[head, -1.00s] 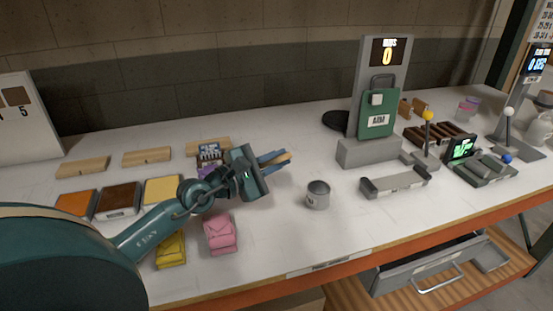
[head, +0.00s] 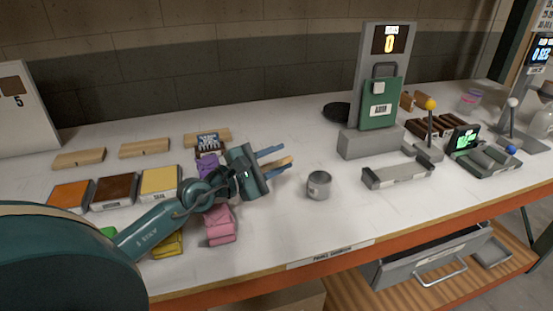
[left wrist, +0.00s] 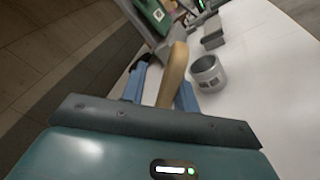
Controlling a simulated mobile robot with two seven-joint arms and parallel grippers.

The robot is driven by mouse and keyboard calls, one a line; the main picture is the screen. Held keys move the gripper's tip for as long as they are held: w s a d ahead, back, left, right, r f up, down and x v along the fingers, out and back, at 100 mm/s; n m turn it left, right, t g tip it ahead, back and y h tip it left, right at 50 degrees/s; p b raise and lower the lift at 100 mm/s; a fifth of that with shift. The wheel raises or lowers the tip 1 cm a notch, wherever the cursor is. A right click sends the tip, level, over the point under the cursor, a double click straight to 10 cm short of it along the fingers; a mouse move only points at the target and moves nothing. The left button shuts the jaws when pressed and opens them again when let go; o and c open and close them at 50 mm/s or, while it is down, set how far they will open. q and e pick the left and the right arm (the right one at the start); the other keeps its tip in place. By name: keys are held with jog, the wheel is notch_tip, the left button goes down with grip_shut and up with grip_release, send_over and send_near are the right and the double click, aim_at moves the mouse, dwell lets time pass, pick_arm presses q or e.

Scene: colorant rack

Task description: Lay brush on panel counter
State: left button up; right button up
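The brush's wooden handle (head: 284,163) shows between the blue fingers of my left gripper (head: 275,161) in the head view, over the middle of the white counter (head: 285,225). In the left wrist view the handle (left wrist: 174,72) lies close to the right finger, with a gap between it and the left finger. My left gripper (left wrist: 160,93) is open around the handle. The rest of the brush is hidden by the gripper body. I cannot tell whether the handle touches the counter. My right gripper is not in view.
A grey metal cup (head: 319,185) stands just right of the fingers. Pink (head: 219,226) and yellow (head: 168,246) packets lie below my arm. Colour trays (head: 115,190) are at left. A grey stand with a green panel (head: 380,104) is at right. The front middle counter is clear.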

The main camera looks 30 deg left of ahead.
pick_arm(q)
jog(key=shift+o, duration=0.6)
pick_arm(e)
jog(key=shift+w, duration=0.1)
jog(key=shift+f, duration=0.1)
pick_arm(q)
jog(key=shift+s+a+f, duration=0.1)
jog(key=shift+s, duration=0.1)
jog(key=b+v, duration=0.7)
jog(key=v, duration=0.5)
jog(key=shift+s, duration=0.2)
jog(key=shift+s+a, duration=0.1)
jog(key=shift+s, duration=0.05)
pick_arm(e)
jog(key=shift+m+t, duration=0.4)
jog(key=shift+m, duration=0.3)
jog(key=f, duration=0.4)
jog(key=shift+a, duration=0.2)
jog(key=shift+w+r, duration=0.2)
